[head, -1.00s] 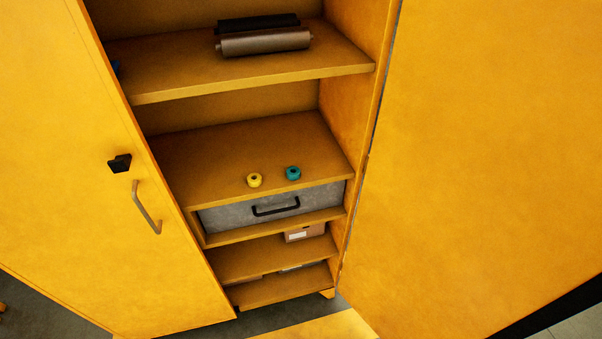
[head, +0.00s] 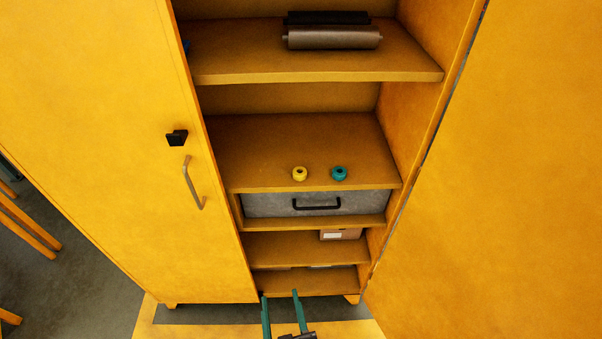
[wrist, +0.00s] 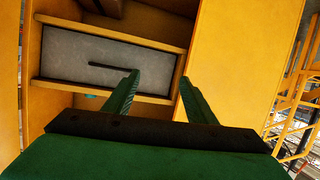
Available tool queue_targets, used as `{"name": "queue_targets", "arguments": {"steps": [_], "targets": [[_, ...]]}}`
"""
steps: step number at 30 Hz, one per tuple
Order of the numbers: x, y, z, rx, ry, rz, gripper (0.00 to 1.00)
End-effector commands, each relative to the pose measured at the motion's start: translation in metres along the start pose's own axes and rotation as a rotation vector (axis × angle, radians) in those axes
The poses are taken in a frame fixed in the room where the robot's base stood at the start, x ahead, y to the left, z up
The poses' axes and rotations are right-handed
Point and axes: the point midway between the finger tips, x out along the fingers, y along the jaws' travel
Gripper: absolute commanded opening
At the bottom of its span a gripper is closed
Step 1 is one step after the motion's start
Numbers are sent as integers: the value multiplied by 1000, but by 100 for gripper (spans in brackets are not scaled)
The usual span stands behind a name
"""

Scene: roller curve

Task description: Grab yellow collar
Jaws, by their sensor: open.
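The yellow collar (head: 299,173) is a small ring with a dark hole. It sits on the middle shelf (head: 290,140) of the yellow cabinet, near the shelf's front edge. A similar teal collar (head: 339,173) sits just to its right, apart from it. My gripper (head: 281,295) shows at the bottom of the head view, low in front of the cabinet and well below the collar. Its two green fingers are spread with nothing between them. In the wrist view my gripper (wrist: 163,80) points towards the grey drawer front (wrist: 100,60); the yellow collar cannot be made out there.
The grey drawer with a black handle (head: 316,204) is directly below the collar's shelf. Dark rollers (head: 332,38) lie on the upper shelf. The left cabinet door (head: 100,200) and the open right door (head: 490,170) flank the opening. A small box (head: 341,234) sits lower down.

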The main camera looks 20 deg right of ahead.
Motion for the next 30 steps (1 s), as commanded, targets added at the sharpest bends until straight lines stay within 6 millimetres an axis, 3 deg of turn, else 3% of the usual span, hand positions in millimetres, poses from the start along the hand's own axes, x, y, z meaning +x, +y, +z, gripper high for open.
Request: {"name": "queue_targets", "arguments": {"steps": [1,6,15,24,30], "targets": [[16,5,-13,1,6,14,51],[57,24,-45,11,-15,58,51],[111,61,-118,52,-52,138,51],[133,93,-191,116,-88,195,51],[136,103,-215,142,-104,211,51]]}}
